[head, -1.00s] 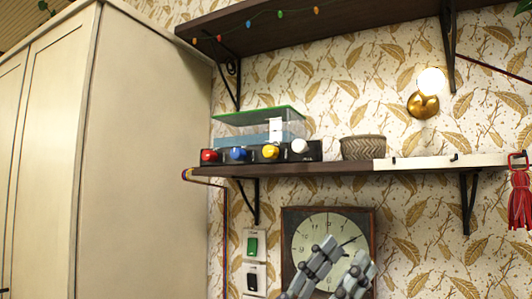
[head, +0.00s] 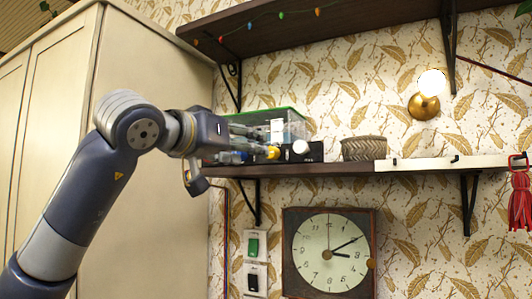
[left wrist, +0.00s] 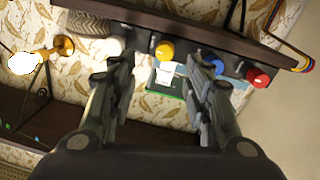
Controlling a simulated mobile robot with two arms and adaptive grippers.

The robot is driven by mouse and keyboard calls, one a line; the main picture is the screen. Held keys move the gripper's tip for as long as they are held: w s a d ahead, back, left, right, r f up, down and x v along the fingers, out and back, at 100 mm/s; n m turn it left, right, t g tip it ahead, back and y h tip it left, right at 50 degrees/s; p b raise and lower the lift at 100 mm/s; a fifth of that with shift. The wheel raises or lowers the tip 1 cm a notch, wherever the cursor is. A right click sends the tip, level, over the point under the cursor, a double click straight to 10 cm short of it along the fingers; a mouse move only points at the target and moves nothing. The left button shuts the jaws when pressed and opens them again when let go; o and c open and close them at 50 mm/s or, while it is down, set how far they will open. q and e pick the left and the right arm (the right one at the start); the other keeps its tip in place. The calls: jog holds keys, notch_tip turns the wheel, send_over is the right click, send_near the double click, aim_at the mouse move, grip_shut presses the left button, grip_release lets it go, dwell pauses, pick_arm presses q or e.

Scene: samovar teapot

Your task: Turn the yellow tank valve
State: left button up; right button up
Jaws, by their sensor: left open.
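The yellow valve (head: 272,152) is a round knob on a black valve block (head: 316,152) at the shelf's front. My left gripper (head: 258,153) reaches in from the left, its fingers pointing right toward the yellow valve. In the left wrist view the fingers (left wrist: 158,62) are apart and empty, with the yellow valve (left wrist: 165,50) showing in the gap between them. I cannot tell whether they touch it. The blue valve (left wrist: 212,62) is close by the right-hand finger. The clear tank (head: 291,125) with a green lid stands behind the block. My right gripper is not in view.
A white valve (head: 300,147) and a red valve (left wrist: 258,77) share the block. A woven bowl (head: 364,148) stands to the right on the dark shelf (head: 340,168). A clock (head: 329,252) and switches (head: 255,244) are below. A tall cabinet (head: 150,70) stands left.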

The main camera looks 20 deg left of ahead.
aim_at(273, 153)
pick_arm(q)
jog(key=w+p, duration=0.3)
jog(key=w, duration=0.7)
jog(key=shift+w+d+y+p, duration=0.3)
jog(key=shift+w+d+p, duration=0.05)
jog(key=shift+w, duration=0.05)
jog(key=shift+r, duration=0.1)
jog(key=c, duration=1.1)
